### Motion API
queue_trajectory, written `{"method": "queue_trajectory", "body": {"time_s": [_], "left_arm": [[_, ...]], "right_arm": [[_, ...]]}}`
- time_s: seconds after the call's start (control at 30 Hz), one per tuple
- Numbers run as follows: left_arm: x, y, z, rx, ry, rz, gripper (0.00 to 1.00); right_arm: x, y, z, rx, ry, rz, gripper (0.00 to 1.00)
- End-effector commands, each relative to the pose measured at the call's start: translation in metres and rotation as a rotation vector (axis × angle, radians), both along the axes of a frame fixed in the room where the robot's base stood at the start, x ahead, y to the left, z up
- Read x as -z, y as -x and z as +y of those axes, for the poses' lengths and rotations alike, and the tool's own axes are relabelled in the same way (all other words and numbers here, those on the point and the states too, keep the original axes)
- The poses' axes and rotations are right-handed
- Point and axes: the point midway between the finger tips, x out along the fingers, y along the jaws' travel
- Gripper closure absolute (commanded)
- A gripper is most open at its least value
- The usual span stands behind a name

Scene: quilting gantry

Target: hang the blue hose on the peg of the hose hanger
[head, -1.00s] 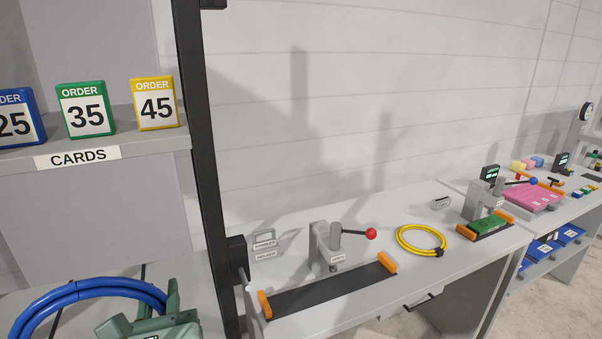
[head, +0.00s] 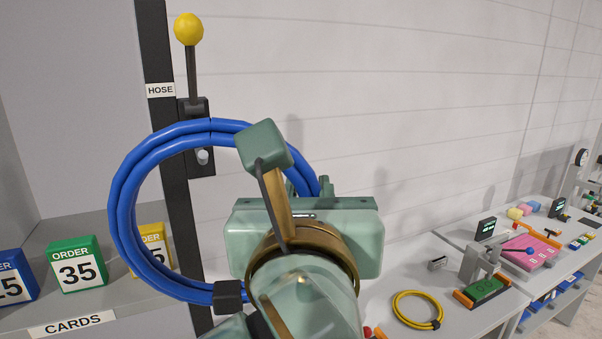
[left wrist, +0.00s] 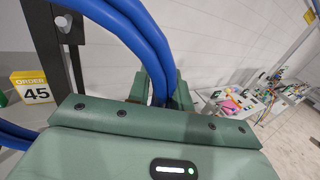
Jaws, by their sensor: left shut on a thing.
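The blue hose (head: 122,205) is a coiled loop with a black band at its bottom. My left gripper (head: 310,186) is shut on the right side of the coil; in the left wrist view the hose (left wrist: 158,84) passes between its fingers (left wrist: 157,92). The hose hanger (head: 196,112) is a black plate on a dark post, under a yellow ball on a rod. Its pale peg (head: 203,157) shows inside the loop's outline, just below the top strands. I cannot tell whether the peg passes through the loop. My right gripper is not in view.
A HOSE label (head: 160,90) is on the post. A card shelf (head: 125,312) with order cards stands at the left. At the right, a bench holds a yellow hose coil (head: 395,305) and a green board (head: 484,288). The wall right of the hanger is clear.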

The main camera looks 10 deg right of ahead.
Motion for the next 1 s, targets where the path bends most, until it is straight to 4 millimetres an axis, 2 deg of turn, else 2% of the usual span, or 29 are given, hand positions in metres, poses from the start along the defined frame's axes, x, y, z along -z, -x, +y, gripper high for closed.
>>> {"method": "queue_trajectory", "body": {"time_s": [0.33,1.0], "left_arm": [[0.003,-0.022,0.008,-0.005,-0.003,-0.002,1.0],[0.007,-0.068,0.023,-0.006,-0.002,-0.002,1.0]], "right_arm": [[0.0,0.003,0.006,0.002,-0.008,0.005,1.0],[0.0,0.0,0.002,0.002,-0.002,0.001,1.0]]}}
